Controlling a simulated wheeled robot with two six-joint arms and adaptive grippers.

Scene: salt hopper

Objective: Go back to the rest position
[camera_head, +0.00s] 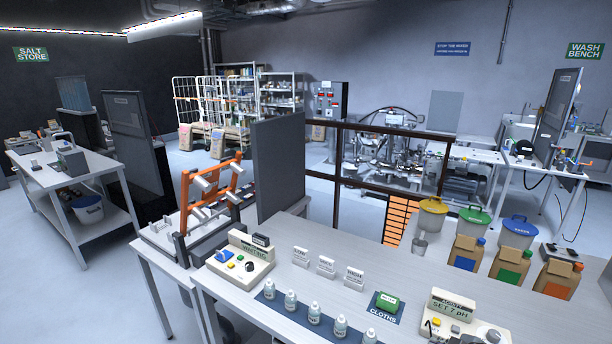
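Neither of my grippers shows in the head view, and I cannot see what they hold, if anything. The near grey bench (296,301) runs across the lower right. On it are a beige control box (241,258) with knobs, several small white bottles (291,300) in a row on a dark strip, and a green block (388,301) on a blue mat marked CLOTHS. A second beige box (452,316) with a display reading SET 7 pH is at the bottom right.
Lidded buckets (473,222) and brown bags (511,262) stand at the bench's right end. An orange frame (210,190) and a dark upright panel (278,166) rise at its left. A side table (75,175) stands far left. Open floor (60,290) lies between.

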